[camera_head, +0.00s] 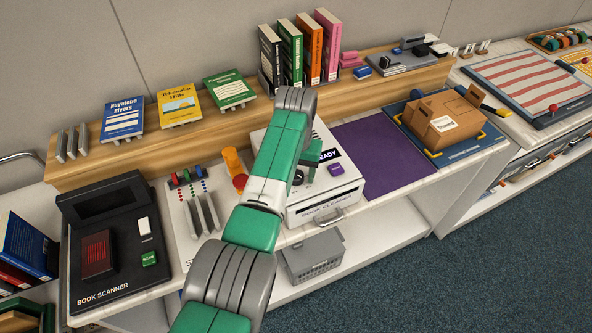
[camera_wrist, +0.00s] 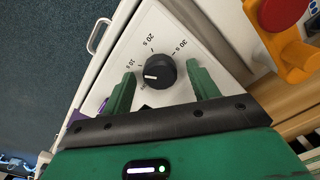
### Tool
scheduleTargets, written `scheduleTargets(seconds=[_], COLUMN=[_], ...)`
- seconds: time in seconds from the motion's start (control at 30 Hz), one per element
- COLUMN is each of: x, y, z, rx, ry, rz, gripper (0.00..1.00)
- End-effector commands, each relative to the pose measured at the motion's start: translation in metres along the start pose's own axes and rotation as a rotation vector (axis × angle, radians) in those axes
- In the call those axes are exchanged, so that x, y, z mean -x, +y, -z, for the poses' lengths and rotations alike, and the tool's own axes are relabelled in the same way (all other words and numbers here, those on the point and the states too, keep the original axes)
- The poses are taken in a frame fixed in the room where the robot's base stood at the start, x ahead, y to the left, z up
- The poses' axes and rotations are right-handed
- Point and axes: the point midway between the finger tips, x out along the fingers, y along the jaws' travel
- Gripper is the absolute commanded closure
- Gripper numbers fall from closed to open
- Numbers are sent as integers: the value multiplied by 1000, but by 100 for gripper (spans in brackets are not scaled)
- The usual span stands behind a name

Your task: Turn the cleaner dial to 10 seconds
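The cleaner (camera_head: 330,205) is a white box on the counter with a READY display and a purple button. Its black round dial (camera_wrist: 165,72) shows in the wrist view, with marks 10 s, 20 s and 30 s around it. The dial's white pointer line faces left, at or just below the 10 s mark, near a small label that I cannot read. My gripper (camera_wrist: 159,69) is open, with one green finger on each side of the dial and visible gaps to it. In the head view my arm hides most of the gripper and the cleaner's left part.
An orange stand with a red top (camera_wrist: 283,14) is close beside the cleaner. The book scanner (camera_head: 112,245) stands to the left. A purple mat (camera_head: 380,155) lies clear to the right, before a cardboard box (camera_head: 445,120). Upright books (camera_head: 300,50) stand on the shelf behind.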

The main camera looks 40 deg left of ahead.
Motion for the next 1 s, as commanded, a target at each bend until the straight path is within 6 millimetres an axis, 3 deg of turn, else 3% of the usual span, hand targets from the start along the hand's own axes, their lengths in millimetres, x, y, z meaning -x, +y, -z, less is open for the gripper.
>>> scheduleTargets(seconds=[0.27, 0.63, 1.0], x=[6, 70, 78], y=[0, 0, 0], z=[0, 0, 0], rx=[0, 0, 0], ry=[1, 2, -1], rz=[0, 1, 0], gripper=[40, 40, 40])
